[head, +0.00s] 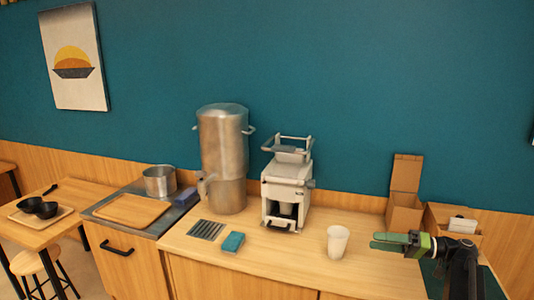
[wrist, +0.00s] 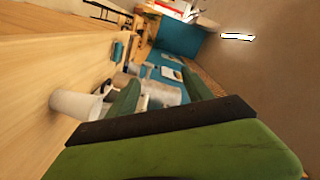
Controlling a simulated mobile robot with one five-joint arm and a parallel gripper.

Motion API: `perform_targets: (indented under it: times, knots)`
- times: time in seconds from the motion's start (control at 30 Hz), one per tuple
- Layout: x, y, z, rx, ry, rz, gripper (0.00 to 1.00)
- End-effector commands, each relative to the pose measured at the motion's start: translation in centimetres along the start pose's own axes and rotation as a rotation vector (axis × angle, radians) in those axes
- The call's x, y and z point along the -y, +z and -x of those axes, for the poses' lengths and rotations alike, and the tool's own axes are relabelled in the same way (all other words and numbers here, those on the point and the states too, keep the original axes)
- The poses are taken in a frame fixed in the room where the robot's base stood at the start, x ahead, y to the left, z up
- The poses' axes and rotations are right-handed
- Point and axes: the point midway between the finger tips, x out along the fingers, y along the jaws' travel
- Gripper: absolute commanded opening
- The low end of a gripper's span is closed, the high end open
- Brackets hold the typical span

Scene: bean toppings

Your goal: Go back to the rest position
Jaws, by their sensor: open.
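My gripper (head: 378,243), with green fingers, is at the right of the head view, above the counter and pointing left. It is open, and I see nothing between its fingers. A white cup (head: 338,242) stands upright on the counter, just left of the fingertips and apart from them. In the wrist view, which is turned sideways, the cup (wrist: 75,104) shows at the left, outside the green fingers (wrist: 160,82).
A white machine (head: 288,187) and a tall metal urn (head: 222,160) stand at the back of the counter (head: 290,262). A teal block (head: 233,242) lies in front. Cardboard boxes (head: 404,210) stand behind my arm. A pot (head: 160,181) and wooden board (head: 132,210) are farther left.

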Motion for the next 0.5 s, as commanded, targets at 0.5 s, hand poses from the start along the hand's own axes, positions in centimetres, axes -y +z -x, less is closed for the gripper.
perform_targets:
  times: [0.5]
  knots:
    - [-6.3,9.9,-11.8,0.304,0.386,-0.260,0.59]
